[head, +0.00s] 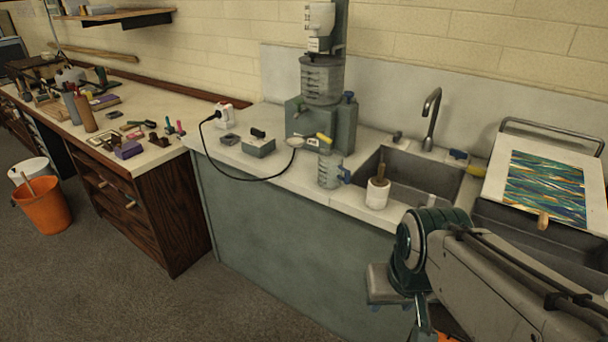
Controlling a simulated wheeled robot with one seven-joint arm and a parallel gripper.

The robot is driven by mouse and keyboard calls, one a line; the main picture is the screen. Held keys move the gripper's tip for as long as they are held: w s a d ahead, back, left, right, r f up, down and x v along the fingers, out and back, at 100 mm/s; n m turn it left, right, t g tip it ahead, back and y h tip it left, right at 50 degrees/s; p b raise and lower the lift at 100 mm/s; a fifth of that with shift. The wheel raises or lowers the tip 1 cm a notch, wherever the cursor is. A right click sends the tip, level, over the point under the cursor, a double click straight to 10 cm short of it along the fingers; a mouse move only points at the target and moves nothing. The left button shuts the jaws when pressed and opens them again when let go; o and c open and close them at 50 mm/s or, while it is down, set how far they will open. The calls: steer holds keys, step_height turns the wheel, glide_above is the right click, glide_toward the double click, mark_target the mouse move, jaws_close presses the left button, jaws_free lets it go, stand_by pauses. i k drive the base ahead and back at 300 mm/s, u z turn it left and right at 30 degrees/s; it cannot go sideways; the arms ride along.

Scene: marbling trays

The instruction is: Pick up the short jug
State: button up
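A short clear jug (329,171) with measuring marks and a blue handle on its right side stands upright on the pale counter, near its front edge and left of the sink. My arm comes in from the lower right and bends down in front of the sink cabinet, right of the jug and apart from it.
A white pot (377,194) with a wooden handle stands right of the jug by the sink (409,176). A grey-green dispenser (322,121) stands behind. A black cable (245,178) loops left. A marbled tray (545,185) leans right. The floor (170,300) at lower left is clear.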

mark_target(335, 173)
steer(key=u, duration=0.5)
steer(key=i, duration=1.25)
steer(key=z, duration=1.3)
